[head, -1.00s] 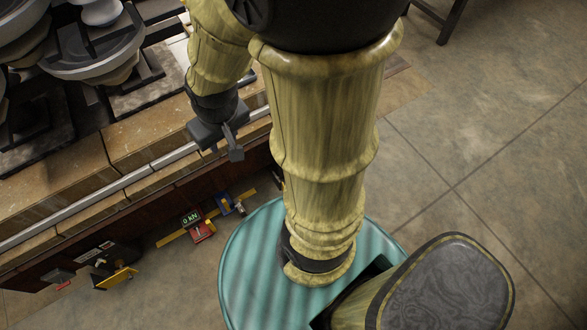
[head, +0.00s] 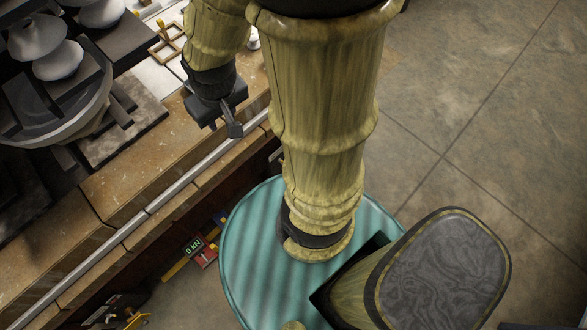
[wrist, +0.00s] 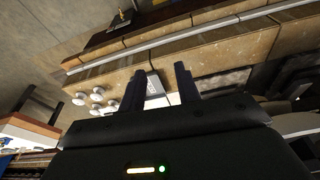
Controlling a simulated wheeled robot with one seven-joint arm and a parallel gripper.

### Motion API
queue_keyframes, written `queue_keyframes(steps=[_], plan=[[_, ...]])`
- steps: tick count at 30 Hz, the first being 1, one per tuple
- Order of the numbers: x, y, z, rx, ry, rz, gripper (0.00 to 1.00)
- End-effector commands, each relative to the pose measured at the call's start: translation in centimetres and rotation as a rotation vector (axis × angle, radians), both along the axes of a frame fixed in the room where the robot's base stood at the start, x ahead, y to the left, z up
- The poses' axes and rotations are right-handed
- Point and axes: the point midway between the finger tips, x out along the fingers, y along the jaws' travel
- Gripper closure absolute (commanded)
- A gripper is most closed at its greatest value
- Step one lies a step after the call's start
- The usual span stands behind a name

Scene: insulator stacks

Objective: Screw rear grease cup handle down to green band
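My gripper (head: 234,122) hangs over the stone edge of the bench in the head view. In the wrist view its two dark fingers (wrist: 160,88) stand apart with nothing between them, so it is open and empty. I cannot make out a grease cup, its handle or a green band in either view. If they are in the scene, they are hidden, out of frame or too small to tell.
The bench's stone edge (head: 140,185) carries a metal rail (head: 150,212). White insulator discs (head: 58,60) on dark stands are at upper left. A wooden frame (head: 167,42) lies on the bench. Open floor (head: 470,90) lies right.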

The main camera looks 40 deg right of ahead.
Motion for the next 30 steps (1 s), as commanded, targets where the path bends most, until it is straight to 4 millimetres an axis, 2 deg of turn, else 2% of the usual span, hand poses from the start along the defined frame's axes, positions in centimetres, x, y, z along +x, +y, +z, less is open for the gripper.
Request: queue_keyframes(steps=[8, 11, 14, 17, 30], plan=[[0.0, 0.0, -0.1, 0.0, 0.001, -0.001, 0.67], [0.2, -0.3, -1.1, 0.006, 0.017, -0.021, 0.67], [0.7, -1.2, -3.6, 0.022, 0.059, -0.073, 0.67], [1.3, -2.6, -7.4, 0.055, 0.126, -0.159, 0.67], [3.2, -10.2, -28.1, 0.37, 0.447, -0.625, 0.67]])
